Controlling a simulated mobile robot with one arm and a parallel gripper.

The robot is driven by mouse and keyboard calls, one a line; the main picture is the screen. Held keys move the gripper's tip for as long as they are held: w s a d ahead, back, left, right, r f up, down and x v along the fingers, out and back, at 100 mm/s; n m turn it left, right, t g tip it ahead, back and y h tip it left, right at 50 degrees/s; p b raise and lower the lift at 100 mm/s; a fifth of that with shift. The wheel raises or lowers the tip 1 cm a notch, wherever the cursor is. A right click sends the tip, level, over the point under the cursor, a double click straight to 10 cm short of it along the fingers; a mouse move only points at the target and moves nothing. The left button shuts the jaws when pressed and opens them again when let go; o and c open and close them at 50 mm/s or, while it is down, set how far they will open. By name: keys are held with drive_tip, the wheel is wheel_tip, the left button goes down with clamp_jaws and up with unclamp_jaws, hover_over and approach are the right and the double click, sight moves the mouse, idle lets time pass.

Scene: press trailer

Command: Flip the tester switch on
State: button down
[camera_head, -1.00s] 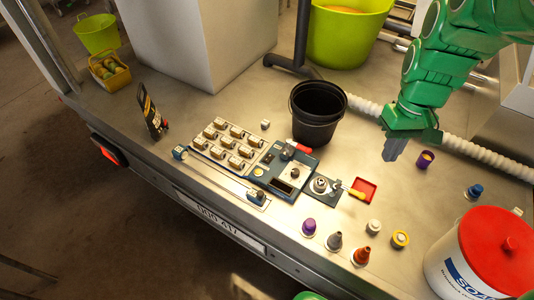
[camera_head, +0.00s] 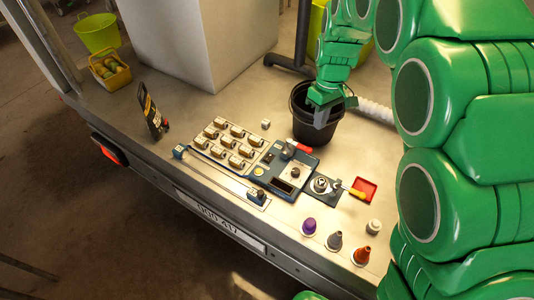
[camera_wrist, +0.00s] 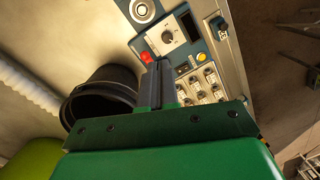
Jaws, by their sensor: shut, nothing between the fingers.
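A blue tester-like unit (camera_head: 283,186) lies on the metal bench near its front edge. It has a pale plate with a dark knob (camera_head: 295,172), a dark window and a red-handled lever (camera_head: 298,147) at its back edge. In the wrist view the unit's knob (camera_wrist: 168,38) and red handle end (camera_wrist: 146,57) show beyond my fingers. I cannot tell for sure which part is the switch. My gripper (camera_head: 321,118) is shut and empty, pointing down in front of the black bucket's opening in the head view, apart from the unit. It also shows in the wrist view (camera_wrist: 160,65).
The black bucket (camera_head: 306,131) stands right behind the unit. My arm covers the bench's right side.

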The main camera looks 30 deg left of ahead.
sight(267, 159)
drive_tip(key=a+f+n, duration=0.2)
drive_tip(key=a+f, duration=0.2)
drive_tip(key=a, duration=0.3)
drive_tip(key=s+a+f+n, duration=0.1)
drive_tip(key=a+f+n, duration=0.1)
drive_tip(key=a+f, duration=0.3)
drive_tip(key=a, duration=0.3)
drive_tip(key=shift+a, duration=0.25)
drive_tip(key=shift+s, duration=0.1)
drive_tip(key=shift+f, duration=0.1)
drive_tip(key=f, duration=0.4)
drive_tip(key=s+f, duration=0.1)
drive_tip(key=f, duration=0.8)
drive_tip(key=shift+s+f, duration=0.35)
drive_tip(key=shift+f, duration=0.05)
drive_tip(key=shift+f, duration=0.15)
drive_tip(key=shift+w+r, duration=0.2)
drive_tip(key=shift+w, duration=0.5)
